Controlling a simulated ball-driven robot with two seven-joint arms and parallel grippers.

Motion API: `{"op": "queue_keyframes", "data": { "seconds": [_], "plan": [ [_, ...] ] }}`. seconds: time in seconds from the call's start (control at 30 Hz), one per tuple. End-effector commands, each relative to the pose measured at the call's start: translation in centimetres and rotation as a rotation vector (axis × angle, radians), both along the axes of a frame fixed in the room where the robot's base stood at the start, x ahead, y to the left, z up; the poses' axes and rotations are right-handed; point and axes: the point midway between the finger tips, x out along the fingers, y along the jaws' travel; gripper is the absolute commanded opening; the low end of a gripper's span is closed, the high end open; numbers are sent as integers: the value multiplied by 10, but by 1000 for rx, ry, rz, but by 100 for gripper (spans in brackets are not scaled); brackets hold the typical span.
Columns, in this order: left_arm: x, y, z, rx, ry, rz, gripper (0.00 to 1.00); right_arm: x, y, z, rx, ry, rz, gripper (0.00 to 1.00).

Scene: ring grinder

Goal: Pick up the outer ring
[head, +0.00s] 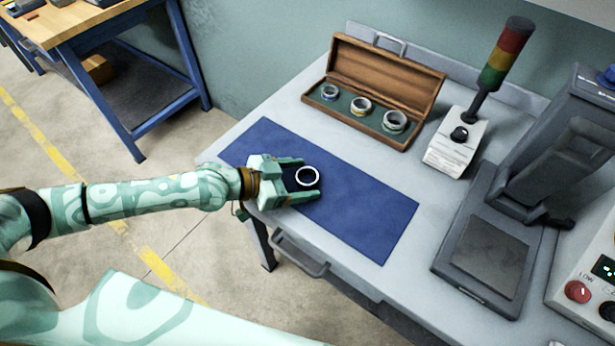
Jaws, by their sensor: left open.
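A small pale ring with a dark center, the outer ring (307,168), sits over the blue mat (370,215). My left gripper (309,177) reaches in from the left, low over the mat. Its two fingers are apart, one on the far side of the ring and one on the near side. The ring lies between the fingertips; I cannot tell whether either finger touches it. My right gripper is not in view.
An open wooden case (385,75) with several rings stands behind the mat. A signal light (507,55) on a white base, a dark grey machine (490,250) and a control box (585,290) stand to the right. The mat's right part is clear.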

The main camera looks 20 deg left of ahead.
Motion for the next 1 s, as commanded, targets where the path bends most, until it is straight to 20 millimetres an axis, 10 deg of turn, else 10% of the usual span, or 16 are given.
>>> {"op": "queue_keyframes", "data": {
  "seconds": [0.17, 0.37, 0.77, 1.0],
  "plan": [
    [0, 0, 0, 0, 0, 0, 73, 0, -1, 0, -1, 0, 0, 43],
    [0, 0, 0, 0, 0, 0, 22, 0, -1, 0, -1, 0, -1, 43],
    [0, 0, 8, -2, -1, 0, 21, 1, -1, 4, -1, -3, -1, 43],
    [-10, -3, 50, -4, 0, -2, 21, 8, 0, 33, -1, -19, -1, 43]
  ]
}}
